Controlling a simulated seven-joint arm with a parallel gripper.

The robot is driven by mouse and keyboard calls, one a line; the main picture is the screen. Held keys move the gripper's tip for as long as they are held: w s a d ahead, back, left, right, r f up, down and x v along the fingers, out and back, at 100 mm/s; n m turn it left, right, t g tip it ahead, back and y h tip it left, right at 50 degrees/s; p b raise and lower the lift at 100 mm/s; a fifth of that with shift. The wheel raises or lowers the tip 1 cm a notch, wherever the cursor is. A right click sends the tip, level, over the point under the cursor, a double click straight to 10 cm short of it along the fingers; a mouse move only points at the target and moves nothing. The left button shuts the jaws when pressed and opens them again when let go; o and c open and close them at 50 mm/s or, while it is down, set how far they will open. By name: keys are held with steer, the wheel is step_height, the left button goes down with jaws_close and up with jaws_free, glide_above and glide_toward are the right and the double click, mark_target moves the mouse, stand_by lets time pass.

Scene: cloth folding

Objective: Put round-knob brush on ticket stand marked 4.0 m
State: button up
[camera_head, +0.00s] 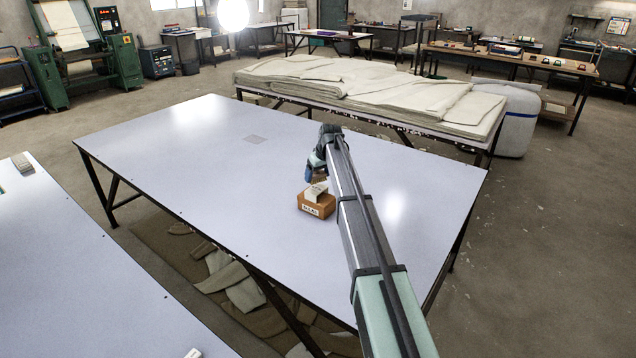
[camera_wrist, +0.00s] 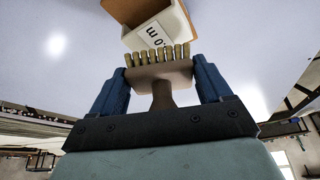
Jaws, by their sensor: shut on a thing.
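My gripper (camera_wrist: 160,78) has blue fingers on either side of a brush (camera_wrist: 158,77) and is shut on it. The brush has a wooden body, a neck towards my palm and a row of yellowish bristles pointing away from the palm. The end of its handle is hidden, so its knob shape cannot be told. Just beyond the bristles is a wooden ticket stand (camera_head: 317,205) with a pale ticket; in the wrist view its ticket (camera_wrist: 152,34) shows "0 m", the rest cut off or hidden. In the head view my gripper (camera_head: 316,170) is right above and behind the stand; contact cannot be told.
A second pale table (camera_head: 70,270) is at left front. Behind is a table piled with folded cloth (camera_head: 370,85).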

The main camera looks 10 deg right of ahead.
mark_target(319, 178)
steer(key=shift+f, duration=1.75)
steer(key=shift+f, duration=0.1)
steer(key=o, duration=1)
steer(key=v, duration=1.2)
